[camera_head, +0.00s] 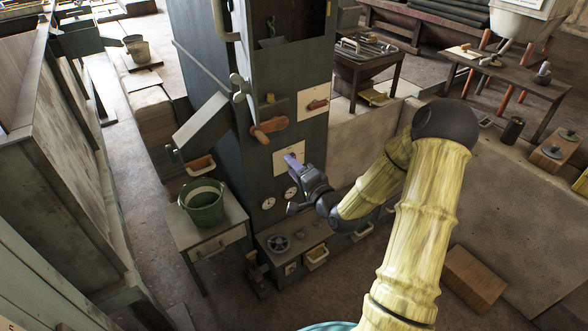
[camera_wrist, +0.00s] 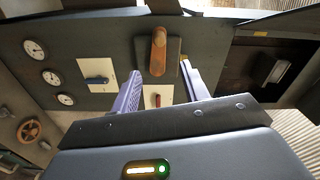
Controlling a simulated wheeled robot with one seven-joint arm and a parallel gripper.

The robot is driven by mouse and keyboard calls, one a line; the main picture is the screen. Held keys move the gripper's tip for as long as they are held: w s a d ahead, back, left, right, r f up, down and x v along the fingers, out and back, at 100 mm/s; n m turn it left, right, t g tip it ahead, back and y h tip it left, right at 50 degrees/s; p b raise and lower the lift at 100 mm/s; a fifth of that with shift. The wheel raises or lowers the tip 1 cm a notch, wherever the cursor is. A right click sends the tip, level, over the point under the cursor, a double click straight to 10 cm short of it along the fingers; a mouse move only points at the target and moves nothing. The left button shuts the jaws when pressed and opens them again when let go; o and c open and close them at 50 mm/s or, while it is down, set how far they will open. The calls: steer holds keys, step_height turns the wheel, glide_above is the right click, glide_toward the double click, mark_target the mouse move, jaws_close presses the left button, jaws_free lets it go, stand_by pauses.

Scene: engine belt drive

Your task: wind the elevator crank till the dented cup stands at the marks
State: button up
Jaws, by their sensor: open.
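My gripper (camera_head: 297,172) is open and empty in front of the tall dark cabinet (camera_head: 225,110), below a wooden handle (camera_head: 270,128). In the wrist view its purple fingers stand apart around an empty gap (camera_wrist: 160,92). The wooden handle (camera_wrist: 158,52) there points up on a dark plate, beyond the fingertips and apart from them. A grey crank-like arm (camera_head: 240,87) sits on the cabinet's left edge; I cannot tell whether it joins the handle. A greyish piece (camera_wrist: 278,72) shows in a dark opening at right; I cannot tell whether it is the dented cup. No marks are readable.
Cream plates carry a red lever (camera_head: 317,105) and a blue lever (camera_wrist: 97,81). Round gauges (camera_head: 268,203) are below. A green bucket (camera_head: 203,207) stands on a small table at left, under a sloping chute (camera_head: 200,132). A handwheel (camera_head: 278,243) sits low in front.

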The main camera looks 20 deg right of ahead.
mark_target(267, 142)
steer(key=n+b, duration=0.8)
steer(key=n, duration=0.6)
steer(key=shift+s+r+n, duration=0.1)
steer(key=shift+n, duration=0.2)
steer(key=b+x, duration=0.1)
steer(key=x, duration=1.6)
steer(key=shift+w+a, duration=0.1)
steer(key=shift+w, duration=0.15)
